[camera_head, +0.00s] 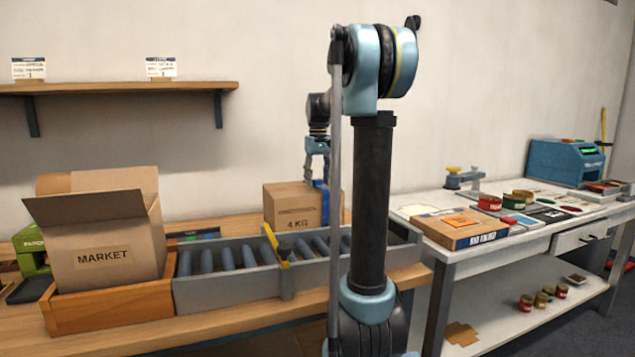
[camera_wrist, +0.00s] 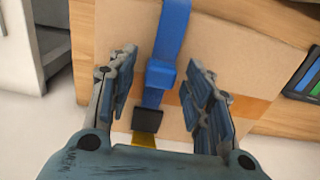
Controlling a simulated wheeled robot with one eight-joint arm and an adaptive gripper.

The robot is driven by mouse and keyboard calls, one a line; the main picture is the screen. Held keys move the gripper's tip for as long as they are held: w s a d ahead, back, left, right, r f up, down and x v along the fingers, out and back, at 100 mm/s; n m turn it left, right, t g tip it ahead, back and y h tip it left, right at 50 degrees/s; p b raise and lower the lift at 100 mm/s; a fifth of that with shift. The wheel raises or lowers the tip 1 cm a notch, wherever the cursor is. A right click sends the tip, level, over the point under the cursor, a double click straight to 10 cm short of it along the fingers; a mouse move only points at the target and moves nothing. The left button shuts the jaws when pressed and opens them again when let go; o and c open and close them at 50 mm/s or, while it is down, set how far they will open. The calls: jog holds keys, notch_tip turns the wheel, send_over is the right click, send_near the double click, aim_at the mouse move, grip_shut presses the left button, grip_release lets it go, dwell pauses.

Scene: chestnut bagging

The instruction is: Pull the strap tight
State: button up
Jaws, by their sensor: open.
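A blue strap (camera_wrist: 173,40) runs down over a cardboard box in the wrist view, through a blue buckle (camera_wrist: 161,73). A black end piece (camera_wrist: 146,120) and a yellow tab (camera_wrist: 145,139) hang below the buckle. My gripper (camera_wrist: 163,85) is open, with one finger on each side of the strap and buckle; I cannot tell whether either touches. In the head view my gripper (camera_head: 317,168) is above the right end of the box (camera_head: 290,208), marked 4 KG. The blue strap (camera_head: 325,205) shows at that end, partly hidden by my arm.
A grey roller conveyor (camera_head: 225,287) runs along the wooden bench. An open MARKET carton (camera_head: 105,250) sits in a wooden tray (camera_head: 105,305) at left. A white table (camera_head: 520,232) with a flat box and tins stands at right. A shelf (camera_head: 110,89) is on the wall.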

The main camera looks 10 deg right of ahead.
aim_at(322, 192)
jog(key=shift+f, duration=0.2)
grip_shut()
jog(key=shift+s+d, duration=0.25)
jog(key=shift+s, duration=0.8)
jog(key=shift+s+d, duration=0.2)
jog(key=shift+s, duration=0.85)
grip_release()
